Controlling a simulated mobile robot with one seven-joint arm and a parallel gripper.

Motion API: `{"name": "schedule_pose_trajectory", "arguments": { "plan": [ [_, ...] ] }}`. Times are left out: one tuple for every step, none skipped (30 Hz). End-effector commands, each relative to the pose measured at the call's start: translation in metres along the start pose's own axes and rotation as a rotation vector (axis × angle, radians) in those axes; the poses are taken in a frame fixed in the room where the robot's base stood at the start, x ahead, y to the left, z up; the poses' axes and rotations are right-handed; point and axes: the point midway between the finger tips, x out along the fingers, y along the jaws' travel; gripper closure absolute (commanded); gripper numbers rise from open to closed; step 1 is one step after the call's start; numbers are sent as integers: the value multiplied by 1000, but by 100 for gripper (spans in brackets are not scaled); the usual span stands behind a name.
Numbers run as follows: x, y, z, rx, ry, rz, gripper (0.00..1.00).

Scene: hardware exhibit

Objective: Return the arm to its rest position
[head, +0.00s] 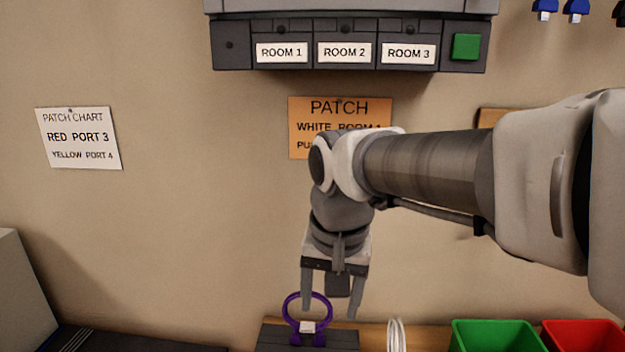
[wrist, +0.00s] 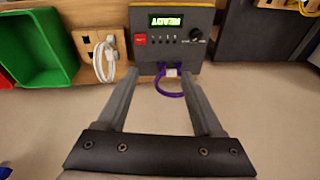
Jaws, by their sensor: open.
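My gripper (head: 332,290) hangs fingers down from my arm, which reaches in from the right in the head view. It is open, with nothing between the fingers. A purple looped cable (head: 307,312) with a white tag stands on the dark device below the fingers. In the wrist view, my gripper (wrist: 160,98) has its fingers spread wide, and the purple cable (wrist: 170,92) shows beyond and between them, at the device (wrist: 205,70). The device has a lit green display, a red button and a knob. Whether a finger touches the loop cannot be told.
A panel marked ROOM 1 to 3 (head: 343,71) with a green block (head: 466,47) is above. An orange PATCH card (head: 302,113) is partly behind my arm. A white cable coil (head: 397,335), green bin (head: 497,340) and red bin (head: 585,340) are low right.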

Motion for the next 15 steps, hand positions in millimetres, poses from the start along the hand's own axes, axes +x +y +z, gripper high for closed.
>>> {"name": "schedule_pose_trajectory", "arguments": {
  "plan": [
    [-6, 18, 6, -7, 32, -7, 32],
    [-8, 27, 10, -17, 49, -10, 32],
    [-10, 39, 15, -30, 71, -13, 32],
    [-12, 47, 19, -39, 88, -15, 32],
    [-12, 56, 23, -48, 105, -15, 32],
    [-14, 67, 29, -61, 129, -16, 32],
    [-14, 74, 34, -71, 146, -16, 32],
    [-14, 82, 39, -81, 163, -14, 32],
    [-14, 91, 45, -94, 186, -12, 32],
    [-14, 98, 50, -103, 202, -10, 32],
    [-14, 104, 54, -112, 219, -8, 32],
    [-12, 111, 60, -123, 237, -4, 32],
    [-12, 116, 64, -131, 250, -1, 32],
    [-10, 120, 67, -138, 262, 2, 32],
    [-9, 124, 72, -148, 276, 6, 32]
  ]
}}
